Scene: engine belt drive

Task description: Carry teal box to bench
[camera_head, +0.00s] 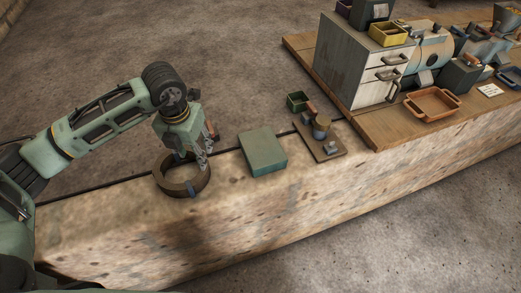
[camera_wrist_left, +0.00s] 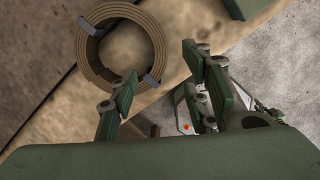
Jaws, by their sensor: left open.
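The teal box (camera_head: 263,151) is a flat slab lying on the long stone-like ledge, to the right of my left gripper. My left gripper (camera_head: 202,157) is open, pointing down beside a brown coiled ring (camera_head: 171,186). In the left wrist view, the fingers of my left gripper (camera_wrist_left: 160,68) are spread apart with nothing held between them. A dark green edge at the top of that view may be the teal box, but I cannot tell for certain. The wooden bench (camera_head: 371,131) stands at the right. My right gripper is not in view.
The ring (camera_wrist_left: 85,62) lies close to the left finger. A drawer cabinet (camera_head: 345,60) and orange tray (camera_head: 433,117) stand on the bench. Its front left corner looks clear.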

